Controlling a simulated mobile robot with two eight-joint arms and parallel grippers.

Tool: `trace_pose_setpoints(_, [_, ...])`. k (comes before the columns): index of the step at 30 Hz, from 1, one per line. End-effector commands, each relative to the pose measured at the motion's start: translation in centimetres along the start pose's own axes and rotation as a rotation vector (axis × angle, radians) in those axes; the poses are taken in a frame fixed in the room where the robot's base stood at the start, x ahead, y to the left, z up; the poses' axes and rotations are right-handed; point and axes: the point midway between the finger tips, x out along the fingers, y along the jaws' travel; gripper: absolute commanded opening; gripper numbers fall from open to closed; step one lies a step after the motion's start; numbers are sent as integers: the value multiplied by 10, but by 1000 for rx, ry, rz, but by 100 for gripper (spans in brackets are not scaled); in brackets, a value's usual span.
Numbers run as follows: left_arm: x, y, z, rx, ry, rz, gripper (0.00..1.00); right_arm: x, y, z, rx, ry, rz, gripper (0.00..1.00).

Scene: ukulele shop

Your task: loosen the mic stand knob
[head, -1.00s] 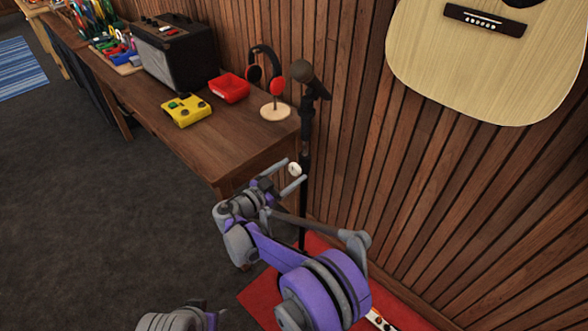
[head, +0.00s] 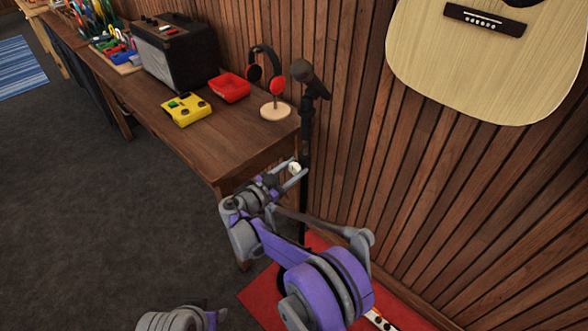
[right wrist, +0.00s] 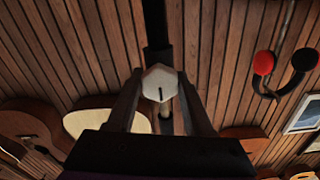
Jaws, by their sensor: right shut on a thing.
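The mic stand (head: 304,135) is a black upright pole by the table's right end, with a microphone (head: 302,71) clipped on top. Its knob (head: 295,168) is small and whitish, partway up the pole. In the right wrist view the knob (right wrist: 160,83) is a pale faceted disc with a dark line pointing straight up and down. My right gripper (head: 291,171) is shut on the knob, one finger on each side. It also shows in the right wrist view (right wrist: 160,95). A grey and purple part of my other arm shows at the bottom edge; its fingers are not visible.
The slatted wall (head: 430,180) with a hanging guitar (head: 480,60) stands close behind the mic stand.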

Motion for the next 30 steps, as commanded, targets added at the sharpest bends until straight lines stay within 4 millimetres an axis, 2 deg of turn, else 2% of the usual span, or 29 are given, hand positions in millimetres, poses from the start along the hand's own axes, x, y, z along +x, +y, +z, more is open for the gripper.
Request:
trace_pose_setpoints(4, [3,0,2,0,-1,0,50,0,0,1,-75,0,0,0])
trace_pose_setpoints(12, [9,0,6,0,-3,0,50,0,0,1,-331,0,0,0])
trace_pose_setpoints(23, [9,0,6,0,-3,0,50,0,0,0,-373,0,0,0])
trace_pose_setpoints(24, [9,0,6,0,-3,0,50,0,0,0,-373,0,0,55])
trace_pose_setpoints(28, [9,0,6,0,-3,0,50,0,0,0,-372,0,0,79])
trace_pose_setpoints(30, [9,0,6,0,-3,0,50,0,0,0,-372,0,0,80])
